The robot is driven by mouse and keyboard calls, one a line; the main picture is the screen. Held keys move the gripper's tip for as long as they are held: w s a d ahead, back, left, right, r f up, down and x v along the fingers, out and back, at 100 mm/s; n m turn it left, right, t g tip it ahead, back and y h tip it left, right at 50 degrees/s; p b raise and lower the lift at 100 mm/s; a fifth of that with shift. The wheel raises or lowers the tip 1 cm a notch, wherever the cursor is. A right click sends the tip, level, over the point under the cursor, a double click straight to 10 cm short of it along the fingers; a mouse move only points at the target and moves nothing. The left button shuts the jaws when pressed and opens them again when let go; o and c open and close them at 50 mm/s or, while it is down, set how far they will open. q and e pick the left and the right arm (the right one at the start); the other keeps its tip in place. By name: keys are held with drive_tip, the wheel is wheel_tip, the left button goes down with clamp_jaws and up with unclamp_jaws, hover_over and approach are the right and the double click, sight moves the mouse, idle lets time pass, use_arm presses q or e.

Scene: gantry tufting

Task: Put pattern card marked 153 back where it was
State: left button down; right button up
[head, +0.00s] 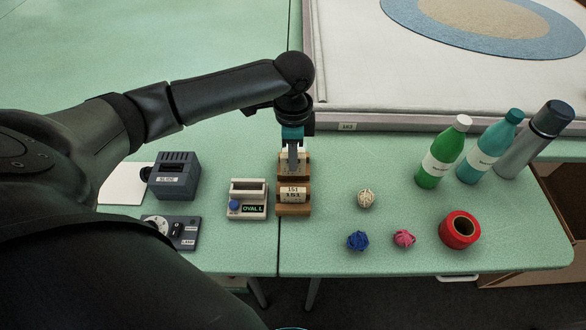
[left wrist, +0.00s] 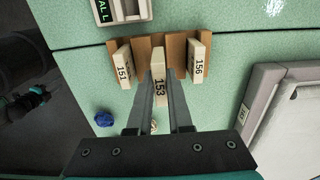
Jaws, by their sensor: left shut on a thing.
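The pattern card marked 153 (left wrist: 159,88) is cream-coloured and sits between the fingers of my left gripper (left wrist: 160,105), which is shut on it. In the head view my left gripper (head: 293,158) points down over the wooden card rack (head: 294,210). The rack (left wrist: 143,48) also shows in the left wrist view, with card 151 (left wrist: 123,68) at its left and card 156 (left wrist: 198,62) at its right. Card 153 is between these two, in line with the middle of the rack. I cannot tell whether its lower edge is inside a slot. My right gripper is not in view.
A box labelled OVAL L (head: 247,200) stands close left of the rack. A grey box (head: 175,177) is farther left. Yarn balls (head: 366,198), a red roll (head: 460,230) and bottles (head: 442,155) are on the right. A raised frame (head: 400,122) lies behind the rack.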

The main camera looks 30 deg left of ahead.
sight(293, 173)
use_arm(q)
wheel_tip(293, 173, down, 4)
drive_tip(key=shift+f+b, duration=0.1)
drive_tip(key=shift+b, duration=0.4)
drive_tip(key=shift+f, duration=0.15)
drive_tip(key=shift+f, duration=0.15)
drive_tip(key=c, duration=0.8)
unclamp_jaws()
drive_tip(key=shift+c, duration=0.2)
wheel_tip(293, 173, up, 12)
drive_tip(key=p, duration=0.3)
drive_tip(key=shift+s, duration=0.1)
